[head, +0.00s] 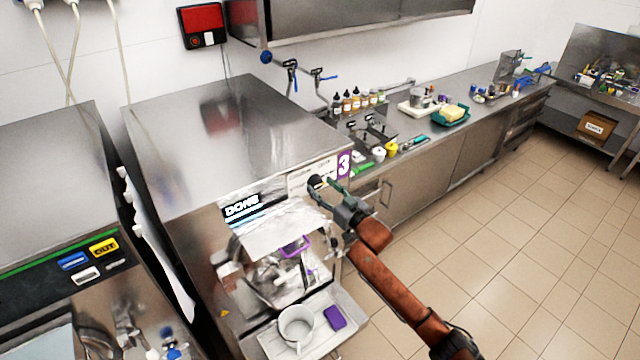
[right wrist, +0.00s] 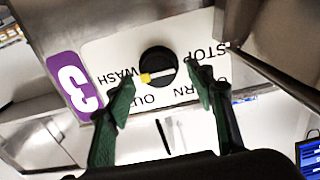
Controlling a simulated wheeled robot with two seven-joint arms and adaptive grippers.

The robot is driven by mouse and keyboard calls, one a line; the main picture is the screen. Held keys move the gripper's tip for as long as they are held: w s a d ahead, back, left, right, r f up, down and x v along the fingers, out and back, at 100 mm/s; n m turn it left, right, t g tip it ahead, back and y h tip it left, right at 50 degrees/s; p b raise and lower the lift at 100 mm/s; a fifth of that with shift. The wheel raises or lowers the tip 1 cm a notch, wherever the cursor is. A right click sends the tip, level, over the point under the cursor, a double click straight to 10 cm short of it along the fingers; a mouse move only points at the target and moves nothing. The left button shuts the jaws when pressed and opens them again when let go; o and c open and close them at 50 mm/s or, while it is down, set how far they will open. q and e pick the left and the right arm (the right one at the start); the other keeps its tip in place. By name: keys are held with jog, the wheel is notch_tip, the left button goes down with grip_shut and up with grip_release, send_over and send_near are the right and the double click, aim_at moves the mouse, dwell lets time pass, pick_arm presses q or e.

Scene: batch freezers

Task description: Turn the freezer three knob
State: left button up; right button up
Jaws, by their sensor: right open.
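The freezer three knob (right wrist: 159,62) is a round black dial with a yellow and white pointer. In the right wrist view it sits on a white label plate (right wrist: 105,50) printed upside down with WASH, STOP, OUT and a partly hidden word. The pointer's yellow end is at the side of WASH. My right gripper (right wrist: 161,84) is open, its green fingers on either side of the knob and apart from it. In the head view the knob (head: 315,182) is on the front of freezer three (head: 230,130), just beyond my right gripper (head: 328,190). My left gripper is not in view.
A purple sign with a 3 (head: 344,166) is beside the label. A display (head: 242,208) reads DONE. A counter with bottles (head: 356,101) runs right; the tiled floor is clear.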

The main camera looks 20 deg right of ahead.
jog(key=shift+x, duration=0.8)
jog(key=shift+c, duration=0.4)
jog(key=c, duration=1.1)
jog(key=shift+o, duration=0.2)
